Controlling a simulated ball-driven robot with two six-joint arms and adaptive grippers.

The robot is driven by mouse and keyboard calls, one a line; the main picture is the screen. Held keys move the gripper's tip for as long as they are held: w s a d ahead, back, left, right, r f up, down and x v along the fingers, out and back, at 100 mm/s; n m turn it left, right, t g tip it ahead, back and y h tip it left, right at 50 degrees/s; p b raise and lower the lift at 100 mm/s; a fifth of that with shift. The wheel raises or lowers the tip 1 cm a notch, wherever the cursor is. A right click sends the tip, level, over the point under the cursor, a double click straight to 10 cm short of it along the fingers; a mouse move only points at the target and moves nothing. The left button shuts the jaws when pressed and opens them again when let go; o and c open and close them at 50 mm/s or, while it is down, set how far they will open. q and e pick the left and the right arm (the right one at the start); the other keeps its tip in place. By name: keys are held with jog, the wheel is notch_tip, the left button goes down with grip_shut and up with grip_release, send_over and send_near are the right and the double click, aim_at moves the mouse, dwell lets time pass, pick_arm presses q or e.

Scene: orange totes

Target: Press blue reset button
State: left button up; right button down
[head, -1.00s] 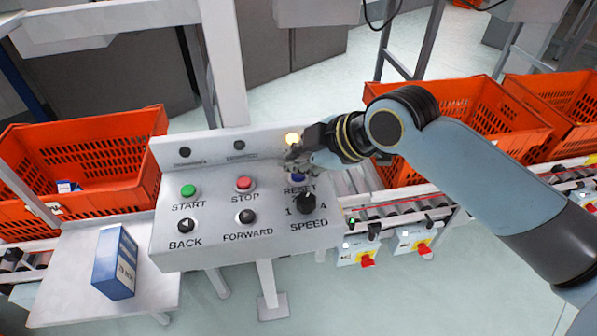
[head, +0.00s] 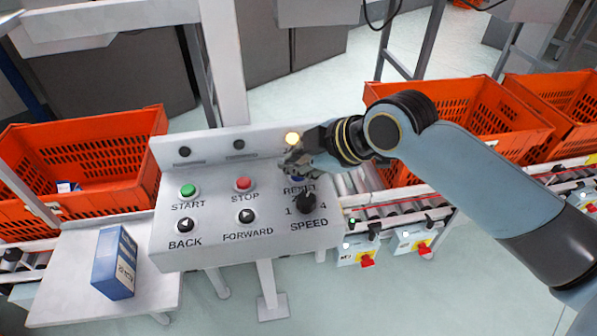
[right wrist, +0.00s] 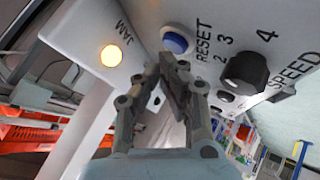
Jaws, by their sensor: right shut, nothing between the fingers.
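The blue reset button (right wrist: 177,41) sits on the sloped face of the control panel (head: 200,232), above the RESET label in the head view. In the head view my right gripper (head: 290,168) is over it and leaves only a sliver of blue (head: 297,178) showing. In the right wrist view the fingertips (right wrist: 168,62) are shut and empty, beside and just below the button in the picture. A gap to the button seems to show, but I cannot tell contact for certain. My left gripper is in neither current view.
A lit yellow JAM lamp (head: 292,138) is just behind the gripper. The black SPEED knob (head: 306,203), red STOP button (head: 243,184) and green START button (head: 188,190) are nearby. Orange totes (head: 80,205) stand on conveyors at both sides. A blue box (head: 114,263) rests front left.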

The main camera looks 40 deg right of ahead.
aim_at(296, 177)
jog(key=shift+f, duration=0.55)
dwell(0.7)
jog(key=shift+r, duration=0.15)
jog(key=shift+r+p, duration=0.8)
notch_tip(296, 177, up, 5)
jog(key=p, duration=0.5)
dwell(0.7)
